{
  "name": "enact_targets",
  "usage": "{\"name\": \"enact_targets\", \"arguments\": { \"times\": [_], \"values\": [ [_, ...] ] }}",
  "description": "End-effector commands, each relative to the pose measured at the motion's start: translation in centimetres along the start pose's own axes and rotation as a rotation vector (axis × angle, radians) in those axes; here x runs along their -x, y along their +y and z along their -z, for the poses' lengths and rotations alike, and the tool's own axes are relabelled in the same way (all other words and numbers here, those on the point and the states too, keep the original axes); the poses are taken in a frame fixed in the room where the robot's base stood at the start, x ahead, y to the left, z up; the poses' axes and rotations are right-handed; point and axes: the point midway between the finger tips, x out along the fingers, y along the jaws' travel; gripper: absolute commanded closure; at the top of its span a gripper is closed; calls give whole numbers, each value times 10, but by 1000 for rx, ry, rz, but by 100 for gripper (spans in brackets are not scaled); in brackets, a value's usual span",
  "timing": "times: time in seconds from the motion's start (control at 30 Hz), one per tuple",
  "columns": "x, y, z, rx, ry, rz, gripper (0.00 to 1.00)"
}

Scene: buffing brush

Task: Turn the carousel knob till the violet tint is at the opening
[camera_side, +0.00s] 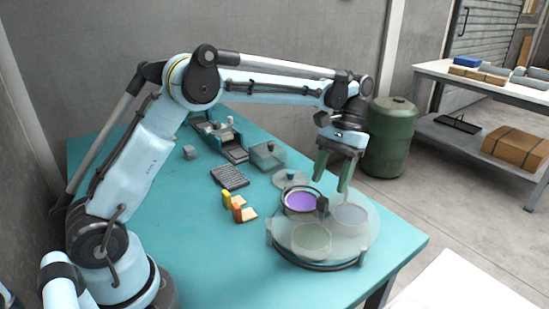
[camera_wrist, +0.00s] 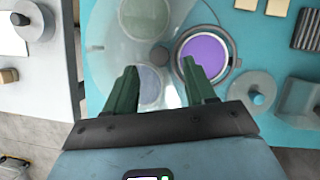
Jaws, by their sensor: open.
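The carousel (camera_side: 372,232) is a round, clouded, see-through disc at the table's near right. The violet tint (camera_side: 300,202) shows strong and clear inside a dark ring; it also shows in the wrist view (camera_wrist: 204,54). A blue-grey tint (camera_side: 350,214) and a grey-green tint (camera_side: 311,237) look pale under the clouded cover. The dark knob (camera_side: 322,204) stands at the middle of the disc, and in the wrist view (camera_wrist: 158,56) it appears between my fingertips. My gripper (camera_side: 331,184) is open and empty, with its green fingers above the carousel, apparently clear of the knob.
A round lid with a small knob (camera_side: 291,179) lies behind the carousel. A clear box (camera_side: 268,156), a dark ribbed pad (camera_side: 229,177) and yellow and orange blocks (camera_side: 236,207) are farther left. A green barrel (camera_side: 390,138) stands beyond the table. The front of the table is bare.

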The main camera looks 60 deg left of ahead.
Motion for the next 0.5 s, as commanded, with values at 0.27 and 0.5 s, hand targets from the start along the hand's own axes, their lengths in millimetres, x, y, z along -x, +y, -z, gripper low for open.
{"name": "enact_targets", "arguments": {
  "times": [0.27,0.5],
  "values": [
    [43,0,1,0,0,0,45],
    [66,0,1,0,0,0,45]
  ]
}}
